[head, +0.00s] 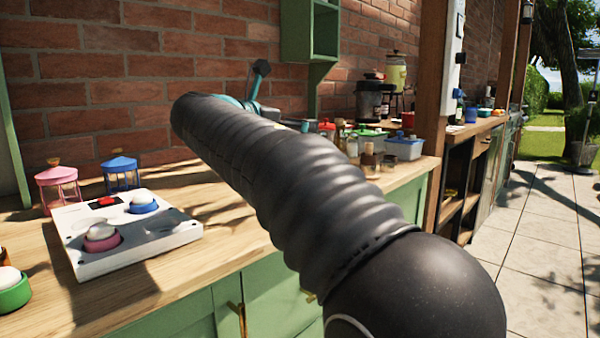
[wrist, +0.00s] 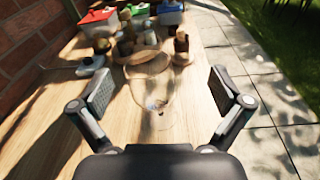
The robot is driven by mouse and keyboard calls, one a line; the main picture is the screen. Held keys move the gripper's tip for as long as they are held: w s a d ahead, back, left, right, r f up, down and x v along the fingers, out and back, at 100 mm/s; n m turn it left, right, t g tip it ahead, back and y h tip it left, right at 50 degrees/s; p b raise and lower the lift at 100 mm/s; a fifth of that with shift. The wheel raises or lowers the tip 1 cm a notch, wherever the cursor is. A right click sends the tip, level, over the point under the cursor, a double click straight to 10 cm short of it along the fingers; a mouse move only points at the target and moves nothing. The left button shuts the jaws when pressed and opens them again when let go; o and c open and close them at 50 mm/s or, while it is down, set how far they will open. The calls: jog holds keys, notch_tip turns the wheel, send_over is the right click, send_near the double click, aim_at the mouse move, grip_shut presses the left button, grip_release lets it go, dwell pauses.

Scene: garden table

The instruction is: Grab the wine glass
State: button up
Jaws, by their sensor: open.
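A clear wine glass (wrist: 152,88) stands on the wooden counter in the wrist view, with its bowl away from me and its base nearer. It is see-through and a little blurred. My gripper (wrist: 160,90) is open, with one finger pad on each side of the glass and a gap on both sides. Neither finger appears to touch it.
Small jars and bottles (wrist: 181,45) and lidded boxes (wrist: 97,22) stand just beyond the glass. The brick wall (wrist: 30,45) is at left; the counter ends at right above paving. A white board with egg cups (head: 130,232) lies at the head view's left.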

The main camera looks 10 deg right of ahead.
notch_tip(320, 180, down, 6)
jog(key=w+a+n+h+b, duration=0.1)
jog(key=w+a+b, duration=0.1)
jog(key=b, duration=0.1)
jog(key=shift+x, duration=3.45)
jog(key=shift+s+d+r, duration=0.1)
jog(key=shift+s+r, duration=0.05)
jog(key=shift+s, duration=0.05)
jog(key=c, duration=1.5)
jog(key=shift+c, duration=0.6)
jog(key=shift+r, duration=0.15)
